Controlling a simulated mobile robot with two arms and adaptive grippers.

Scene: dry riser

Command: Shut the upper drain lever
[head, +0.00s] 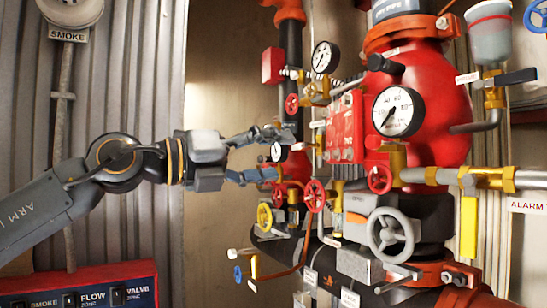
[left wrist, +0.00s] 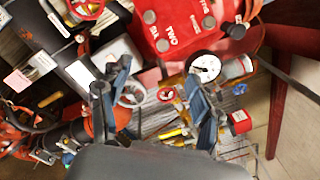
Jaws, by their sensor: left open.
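My left gripper (head: 277,155) reaches in from the left, its fingers spread toward the red valve assembly. It also shows in the left wrist view (left wrist: 158,98), with a gap and nothing held between its blue-grey fingers. Several levers show in the head view: a black lever (head: 515,77) on a brass valve under a grey cup, a yellow lever (head: 468,225) hanging from a brass pipe, and a grey lever (head: 397,284) low down. No readable label marks which one is the upper drain lever. My right gripper is not in view.
A red block (head: 345,128), gauges (head: 398,111) and red handwheels (head: 315,196) crowd the space right of my gripper. A grey handwheel (head: 390,234) and a large red valve body (head: 440,95) stand further right.

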